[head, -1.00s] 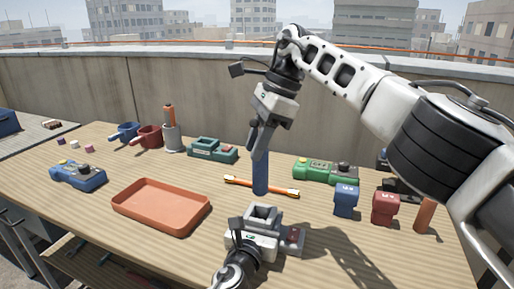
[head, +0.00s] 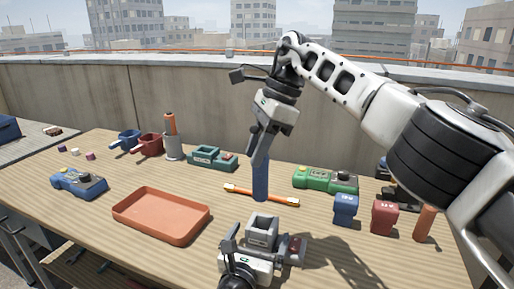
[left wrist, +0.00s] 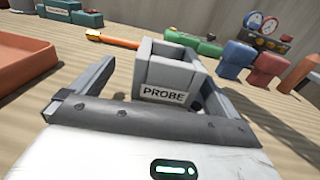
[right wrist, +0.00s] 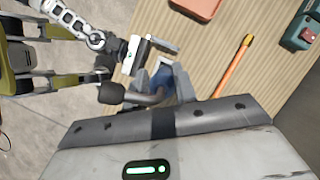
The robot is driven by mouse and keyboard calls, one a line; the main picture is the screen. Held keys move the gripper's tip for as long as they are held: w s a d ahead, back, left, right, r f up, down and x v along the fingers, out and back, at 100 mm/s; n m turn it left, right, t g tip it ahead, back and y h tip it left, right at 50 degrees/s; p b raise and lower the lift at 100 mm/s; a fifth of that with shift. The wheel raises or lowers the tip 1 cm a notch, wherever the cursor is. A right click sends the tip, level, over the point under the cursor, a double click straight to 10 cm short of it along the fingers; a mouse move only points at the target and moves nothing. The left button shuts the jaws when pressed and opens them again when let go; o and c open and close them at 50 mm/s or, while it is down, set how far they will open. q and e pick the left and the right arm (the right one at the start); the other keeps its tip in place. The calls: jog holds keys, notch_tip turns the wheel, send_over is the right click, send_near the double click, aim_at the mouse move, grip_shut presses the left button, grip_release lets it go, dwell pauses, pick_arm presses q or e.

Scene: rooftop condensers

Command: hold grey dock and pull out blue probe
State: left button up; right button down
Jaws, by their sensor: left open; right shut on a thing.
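The grey dock (head: 262,230) stands on the bench with its open socket facing up; a red part (head: 296,246) sits at its right. In the left wrist view the dock's label reads PROBE (left wrist: 164,94). My left gripper (head: 250,250) is open, its fingers spread on either side of the dock's near part, with a visible gap at the left finger. My right gripper (head: 258,155) is shut on the blue probe (head: 260,184). The probe hangs upright, clear of the socket in the head view. It is partly hidden by the fingers in the right wrist view (right wrist: 163,76).
An orange tray (head: 162,216) lies left of the dock. An orange rod (head: 230,188) lies behind the probe. A green device (head: 325,180), a blue block (head: 345,209) and a red block (head: 383,217) stand to the right. Bench space between tray and dock is clear.

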pick_arm(q)
jog(key=shift+p+v, duration=0.4)
jog(key=shift+v, duration=2.4)
